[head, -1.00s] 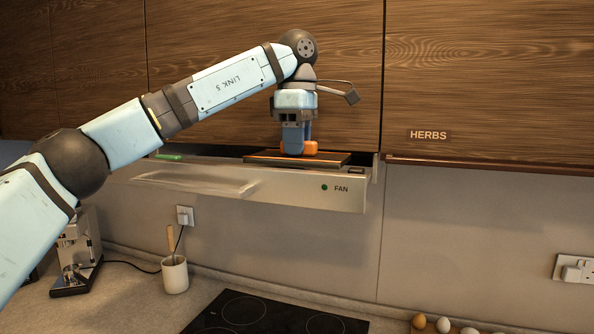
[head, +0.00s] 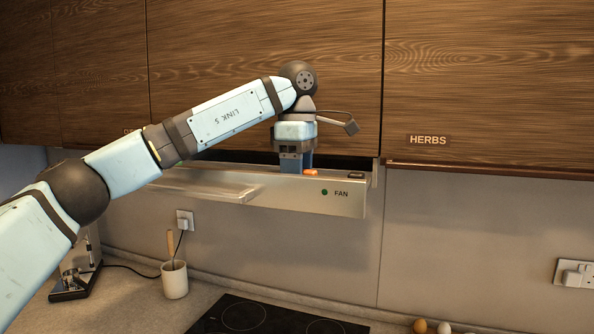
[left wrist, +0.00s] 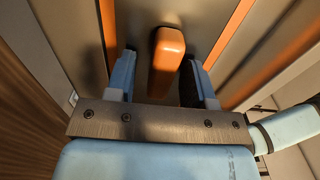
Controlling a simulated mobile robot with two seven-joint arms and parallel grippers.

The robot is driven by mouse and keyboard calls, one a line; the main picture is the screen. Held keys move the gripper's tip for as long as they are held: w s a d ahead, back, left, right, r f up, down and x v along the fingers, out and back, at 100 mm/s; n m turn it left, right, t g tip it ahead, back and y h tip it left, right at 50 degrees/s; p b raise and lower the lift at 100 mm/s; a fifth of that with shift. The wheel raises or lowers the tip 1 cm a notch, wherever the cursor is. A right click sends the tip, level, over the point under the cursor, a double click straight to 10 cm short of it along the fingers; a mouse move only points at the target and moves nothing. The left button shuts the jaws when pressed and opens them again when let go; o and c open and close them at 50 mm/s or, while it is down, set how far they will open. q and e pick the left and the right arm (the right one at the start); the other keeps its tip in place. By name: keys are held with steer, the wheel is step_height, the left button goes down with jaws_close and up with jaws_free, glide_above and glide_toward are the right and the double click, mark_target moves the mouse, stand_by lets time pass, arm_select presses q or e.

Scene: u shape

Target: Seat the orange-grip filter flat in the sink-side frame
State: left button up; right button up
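The filter's orange grip (head: 311,172) shows just above the front rim of the pulled-out hood (head: 290,196) in the head view. The filter's plate is hidden behind that rim there. In the left wrist view the orange grip (left wrist: 167,55) stands between the two blue fingers, with a gap on each side. My left gripper (head: 297,168) points down at the hood, open around the grip; it also shows in the left wrist view (left wrist: 162,68). The frame is hidden in the head view, so I cannot tell whether the plate lies fully flat. My right gripper is not in view.
Wooden cupboards (head: 265,80) stand right behind my left wrist, one marked HERBS. Below are a black hob (head: 270,318), a white utensil pot (head: 174,281) and eggs (head: 430,327).

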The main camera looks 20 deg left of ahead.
arm_select(q)
steer(key=shift+r, duration=0.1)
step_height(320, 180, up, 12)
steer(key=p, duration=0.1)
stand_by(0.4)
stand_by(0.4)
